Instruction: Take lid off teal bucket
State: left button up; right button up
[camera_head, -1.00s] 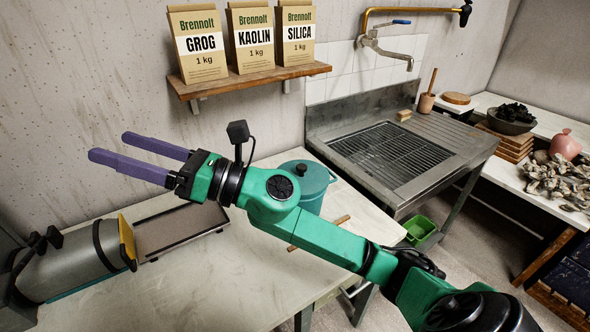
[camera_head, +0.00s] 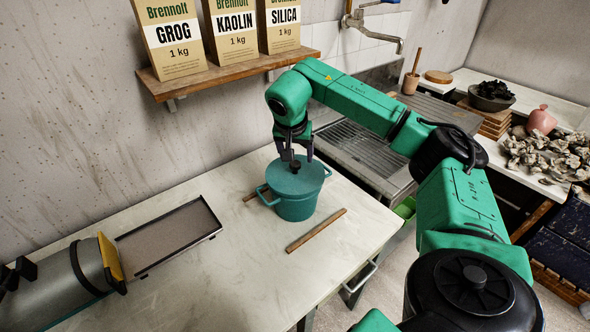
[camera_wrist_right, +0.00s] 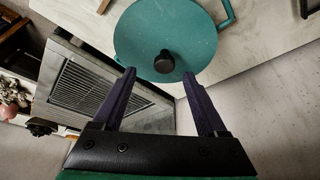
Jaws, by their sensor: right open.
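The teal bucket (camera_head: 294,203) stands on the pale table with its teal lid (camera_head: 310,176) on top. The lid has a dark round knob (camera_head: 295,165). My right gripper (camera_head: 296,158) points down just above the lid, close to the knob. In the right wrist view the right gripper (camera_wrist_right: 158,75) is open, with its purple fingers apart. There the knob (camera_wrist_right: 164,62) on the lid (camera_wrist_right: 150,30) lies just ahead, between the lines of the fingertips. I cannot tell whether a finger touches the lid.
Wooden sticks (camera_head: 317,230) lie beside the bucket on the table (camera_head: 240,275). A shallow tray (camera_head: 170,237) and a grey roller (camera_head: 62,285) are at left. A shelf (camera_head: 210,77) with paper bags hangs behind, and a sink (camera_head: 362,150) stands at the back right.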

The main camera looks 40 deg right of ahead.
aim_at(295, 163)
jog(key=x, duration=0.1)
jog(key=p+x, duration=0.1)
jog(key=x, duration=0.1)
jog(key=p+x, duration=0.1)
jog(key=x, duration=0.1)
jog(key=shift+w, duration=0.35)
jog(key=shift+w+f, duration=0.1)
jog(key=shift+f, duration=0.05)
grip_shut()
